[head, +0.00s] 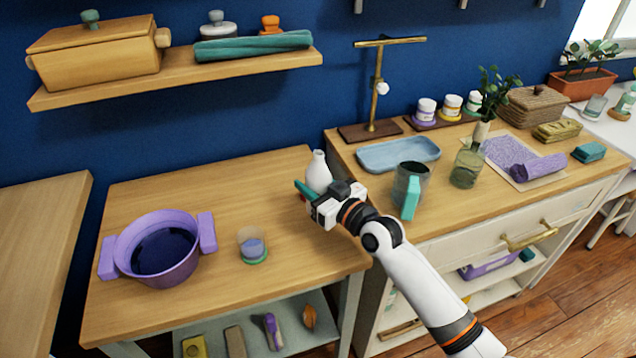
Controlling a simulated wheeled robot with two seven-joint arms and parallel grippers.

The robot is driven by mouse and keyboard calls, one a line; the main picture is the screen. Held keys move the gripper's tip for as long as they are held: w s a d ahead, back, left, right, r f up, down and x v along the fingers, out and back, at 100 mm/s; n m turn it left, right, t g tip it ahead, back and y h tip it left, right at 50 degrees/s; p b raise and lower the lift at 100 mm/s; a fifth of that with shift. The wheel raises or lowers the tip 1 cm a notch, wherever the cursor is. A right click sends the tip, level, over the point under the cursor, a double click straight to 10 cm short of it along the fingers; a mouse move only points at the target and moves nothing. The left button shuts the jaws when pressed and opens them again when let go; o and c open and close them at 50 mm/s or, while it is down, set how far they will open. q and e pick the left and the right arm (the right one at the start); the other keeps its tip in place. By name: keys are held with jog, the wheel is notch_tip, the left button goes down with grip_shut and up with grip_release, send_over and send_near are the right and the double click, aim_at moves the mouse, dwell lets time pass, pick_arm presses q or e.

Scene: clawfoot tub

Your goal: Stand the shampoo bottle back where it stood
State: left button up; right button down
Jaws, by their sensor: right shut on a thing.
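A white bottle (318,170) with a narrow neck is upright at the right rear of the left wooden table. It is the likeliest shampoo bottle, though no label shows. My right gripper (311,191) is shut on it from the front, and the gripper hides its lower part. I cannot tell whether its base touches the tabletop. My left gripper is not in view.
A purple two-handled pot (165,262) and a small glass cup (252,246) stand on the left table (215,195). The left table's back middle is clear.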

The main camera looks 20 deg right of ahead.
jog(key=shift+s+a+r, duration=0.15)
jog(key=shift+s+a, duration=0.05)
jog(key=shift+s, duration=0.05)
notch_tip(320, 180, down, 2)
jog(key=shift+w+f+b, duration=0.1)
jog(key=shift+f+b, duration=0.15)
jog(key=shift+b, duration=0.65)
notch_tip(320, 180, down, 2)
jog(key=shift+d+f+b, duration=0.1)
jog(key=shift+f+b, duration=0.15)
jog(key=shift+b, duration=0.75)
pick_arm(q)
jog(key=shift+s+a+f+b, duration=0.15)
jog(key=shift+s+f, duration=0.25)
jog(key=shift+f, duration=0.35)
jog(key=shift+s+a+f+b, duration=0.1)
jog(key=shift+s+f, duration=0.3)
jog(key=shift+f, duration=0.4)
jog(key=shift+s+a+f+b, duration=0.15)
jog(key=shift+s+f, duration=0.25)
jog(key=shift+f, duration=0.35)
pick_arm(e)
jog(key=shift+f, duration=0.5)
pick_arm(q)
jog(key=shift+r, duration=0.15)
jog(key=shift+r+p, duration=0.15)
jog(key=shift+p, duration=0.2)
